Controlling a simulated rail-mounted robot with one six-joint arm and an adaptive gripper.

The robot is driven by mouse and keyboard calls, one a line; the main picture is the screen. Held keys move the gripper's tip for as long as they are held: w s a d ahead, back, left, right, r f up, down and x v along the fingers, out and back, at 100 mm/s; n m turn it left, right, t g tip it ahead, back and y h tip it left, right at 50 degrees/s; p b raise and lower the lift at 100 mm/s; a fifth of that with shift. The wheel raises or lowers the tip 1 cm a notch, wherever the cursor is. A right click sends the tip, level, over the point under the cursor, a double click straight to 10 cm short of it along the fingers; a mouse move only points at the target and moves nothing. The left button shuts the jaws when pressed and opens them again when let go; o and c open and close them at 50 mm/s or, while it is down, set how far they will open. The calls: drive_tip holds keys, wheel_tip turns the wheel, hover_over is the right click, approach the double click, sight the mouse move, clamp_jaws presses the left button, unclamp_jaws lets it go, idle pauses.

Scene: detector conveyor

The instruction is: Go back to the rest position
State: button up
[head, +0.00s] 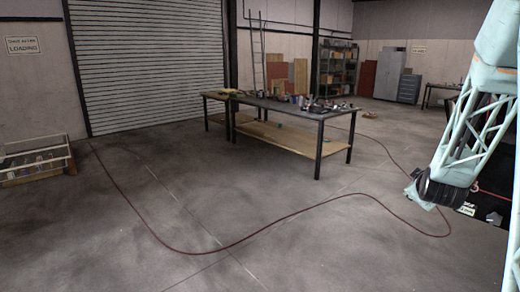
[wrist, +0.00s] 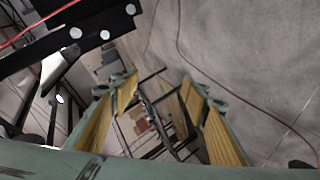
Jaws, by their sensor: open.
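My gripper (wrist: 158,88) is open in the wrist view. Its two green fingers with yellow inner pads stand apart, with nothing held between them. Past the fingers I see the workbench frame (wrist: 150,75) and the floor, far off and tilted. In the head view my pale green lattice arm hangs down at the right edge. The fingers cannot be made out there.
A long workbench (head: 290,107) with cluttered top stands mid-room. A red hose (head: 200,252) loops over the open floor. A slatted wooden rack (head: 38,160) is at left. A roller door (head: 150,60), shelving (head: 337,70) and grey cabinets (head: 390,72) line the back. A dark perforated beam (wrist: 70,35) is close at upper left in the wrist view.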

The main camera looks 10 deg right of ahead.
drive_tip(key=s+a+r+m+g+y, duration=0.1)
drive_tip(key=s+a+r+y, duration=0.3)
drive_tip(key=a, duration=0.6)
drive_tip(key=s+a+r+g+h, duration=0.1)
drive_tip(key=s+a+r, duration=0.1)
drive_tip(key=s+a, duration=0.55)
drive_tip(key=s+a+r+m+y, duration=0.15)
drive_tip(key=s+a+r, duration=0.25)
drive_tip(key=a, duration=0.7)
drive_tip(key=s+a+g+y, duration=0.1)
drive_tip(key=s+a, duration=0.4)
drive_tip(key=s, duration=0.5)
drive_tip(key=s+a+m+g, duration=0.1)
drive_tip(key=s+a, duration=0.4)
drive_tip(key=s, duration=0.6)
drive_tip(key=s+a+m+g+y, duration=0.1)
drive_tip(key=s+a, duration=0.3)
drive_tip(key=s, duration=0.7)
drive_tip(key=shift+s+a+r+g+y, duration=0.25)
drive_tip(key=shift+a+r+g+y, duration=0.15)
drive_tip(key=shift+g, duration=0.5)
drive_tip(key=shift+d, duration=0.1)
